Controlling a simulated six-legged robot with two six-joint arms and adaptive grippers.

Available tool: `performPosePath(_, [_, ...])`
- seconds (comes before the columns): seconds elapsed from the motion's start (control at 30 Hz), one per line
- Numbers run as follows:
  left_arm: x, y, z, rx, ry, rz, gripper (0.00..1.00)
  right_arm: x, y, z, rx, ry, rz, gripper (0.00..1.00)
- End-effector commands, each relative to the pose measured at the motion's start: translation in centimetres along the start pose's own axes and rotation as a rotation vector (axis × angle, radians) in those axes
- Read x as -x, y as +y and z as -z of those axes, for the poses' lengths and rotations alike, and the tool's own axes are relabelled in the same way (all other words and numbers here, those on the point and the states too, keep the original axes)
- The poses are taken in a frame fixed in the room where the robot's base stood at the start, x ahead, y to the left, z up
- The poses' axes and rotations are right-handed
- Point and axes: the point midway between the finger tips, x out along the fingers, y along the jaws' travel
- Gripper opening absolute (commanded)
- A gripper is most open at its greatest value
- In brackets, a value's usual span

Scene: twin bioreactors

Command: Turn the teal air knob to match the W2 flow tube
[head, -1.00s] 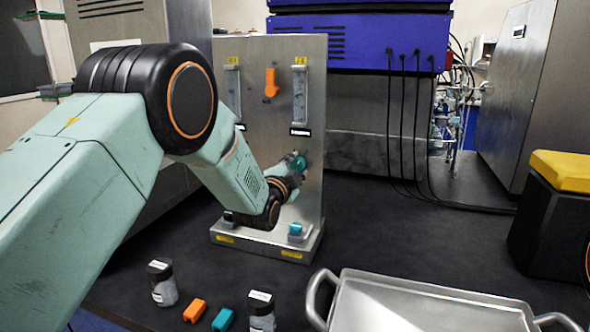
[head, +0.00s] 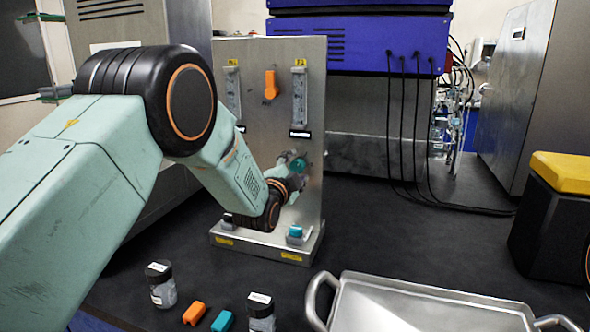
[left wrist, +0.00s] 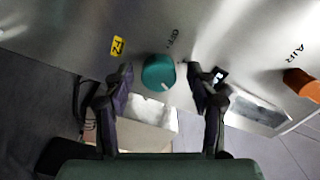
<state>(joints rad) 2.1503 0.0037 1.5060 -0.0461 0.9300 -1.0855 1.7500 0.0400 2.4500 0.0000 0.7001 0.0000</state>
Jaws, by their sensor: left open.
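The teal knob (head: 299,164) sits low on the right side of the upright metal panel (head: 275,135). In the left wrist view the teal knob (left wrist: 158,72) shows a short white mark on its rim. My left gripper (head: 291,180) is open at the knob. In the left wrist view the left gripper (left wrist: 161,82) has one finger on each side of the knob, with gaps between. Two clear flow tubes, left (head: 233,93) and right (head: 299,98), stand on the panel; their readings are too small to tell. My right gripper is not in view.
An orange knob (head: 270,84) is between the tubes. Teal (head: 294,231) and dark pieces sit on the panel's foot. Jars (head: 161,285), orange (head: 194,313) and teal (head: 222,321) blocks and a metal tray (head: 430,305) are in front. Black cables hang at the right.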

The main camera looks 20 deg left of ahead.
Motion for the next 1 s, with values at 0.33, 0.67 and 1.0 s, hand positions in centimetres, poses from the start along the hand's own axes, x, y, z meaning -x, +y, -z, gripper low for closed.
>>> performPosePath(0.33, [0.8,0.1,-0.1,0.000,-0.002,-0.004,0.58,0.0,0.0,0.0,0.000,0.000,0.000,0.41])
performPosePath(0.67, [5.5,0.1,0.0,0.000,-0.002,-0.004,0.58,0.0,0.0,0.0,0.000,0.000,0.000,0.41])
performPosePath(1.0, [10.5,0.0,0.0,0.000,-0.001,-0.002,0.58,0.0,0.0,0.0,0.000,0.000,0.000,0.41])
